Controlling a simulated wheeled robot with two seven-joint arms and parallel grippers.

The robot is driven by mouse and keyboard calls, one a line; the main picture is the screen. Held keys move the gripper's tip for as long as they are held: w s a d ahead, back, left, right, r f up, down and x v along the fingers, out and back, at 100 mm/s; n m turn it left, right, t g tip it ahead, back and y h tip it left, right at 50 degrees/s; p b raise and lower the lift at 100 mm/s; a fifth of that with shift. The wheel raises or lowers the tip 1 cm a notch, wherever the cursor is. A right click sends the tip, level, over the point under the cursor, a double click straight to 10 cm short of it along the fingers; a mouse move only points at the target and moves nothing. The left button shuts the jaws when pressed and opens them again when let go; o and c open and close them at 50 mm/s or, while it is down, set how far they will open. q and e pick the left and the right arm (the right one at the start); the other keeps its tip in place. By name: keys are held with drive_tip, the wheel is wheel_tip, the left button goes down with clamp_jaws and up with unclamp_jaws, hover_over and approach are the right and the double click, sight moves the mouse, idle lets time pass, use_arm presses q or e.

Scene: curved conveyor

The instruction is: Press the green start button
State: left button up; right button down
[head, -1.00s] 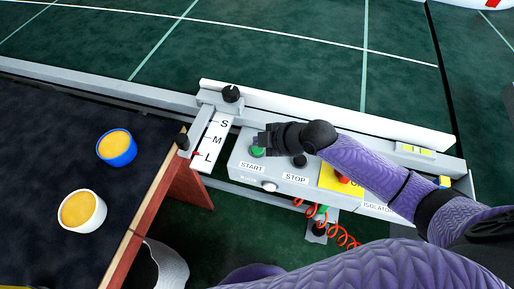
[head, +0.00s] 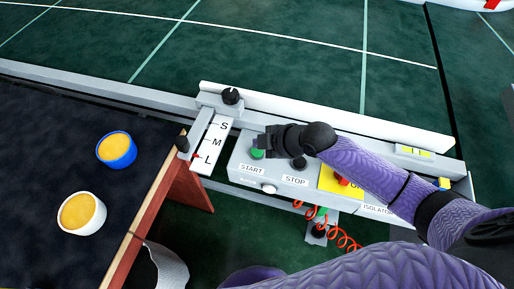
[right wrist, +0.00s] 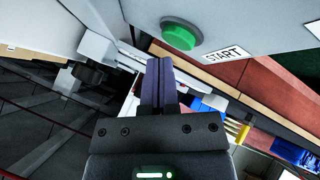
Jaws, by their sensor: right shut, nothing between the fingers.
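The green start button (head: 257,154) sits on the grey control box (head: 240,158), just above its START label (head: 251,169). My right gripper (head: 262,141) is shut and empty, at the button's upper edge in the head view. In the right wrist view the button (right wrist: 181,34) shows whole in a grey ring, above and a little right of my shut fingertips (right wrist: 158,62). A gap shows between fingertips and button in that picture. I see no contact. My left gripper is not in view.
A black STOP button (head: 299,163) is right of the start button. A red button on a yellow plate (head: 330,180) lies partly behind my forearm. An S-M-L scale (head: 215,142) stands left. Two cups, blue (head: 117,161) and white (head: 98,217), stand on the dark belt.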

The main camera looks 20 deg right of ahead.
sight(260, 152)
idle(0.6)
drive_tip(key=shift+f, duration=0.1)
drive_tip(key=shift+f, duration=0.35)
drive_tip(key=shift+f+b, duration=0.45)
drive_tip(key=shift+b, duration=0.05)
idle(0.5)
drive_tip(key=shift+r, duration=0.15)
drive_tip(key=shift+r+p, duration=0.75)
drive_tip(key=shift+p, duration=0.1)
wheel_tip(260, 152, up, 5)
drive_tip(key=p, duration=0.4)
drive_tip(key=shift+r+p, duration=0.15)
drive_tip(key=shift+p, duration=0.25)
